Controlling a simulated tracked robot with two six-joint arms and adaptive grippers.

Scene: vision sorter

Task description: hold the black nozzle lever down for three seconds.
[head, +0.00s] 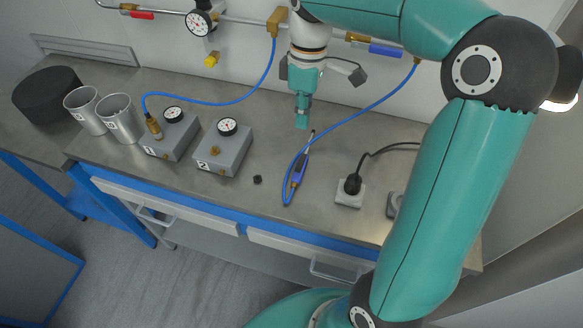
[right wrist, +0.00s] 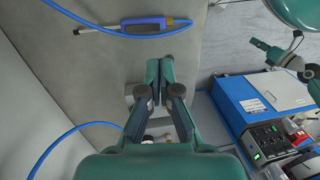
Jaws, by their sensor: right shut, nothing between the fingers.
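My right gripper (head: 302,122) points down, shut and empty, beyond the nozzle's tip in the head view. Its fingers (right wrist: 160,66) appear apart from the nozzle in the right wrist view. A small teal gripper, seemingly my left one (right wrist: 260,45), shows at upper right; its jaws are unclear.
Two grey gauge boxes, numbered 1 (head: 171,139) and 2 (head: 222,152), stand left of the nozzle. A small black piece (head: 257,180) lies between. Two metal cups (head: 121,122) stand at far left.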

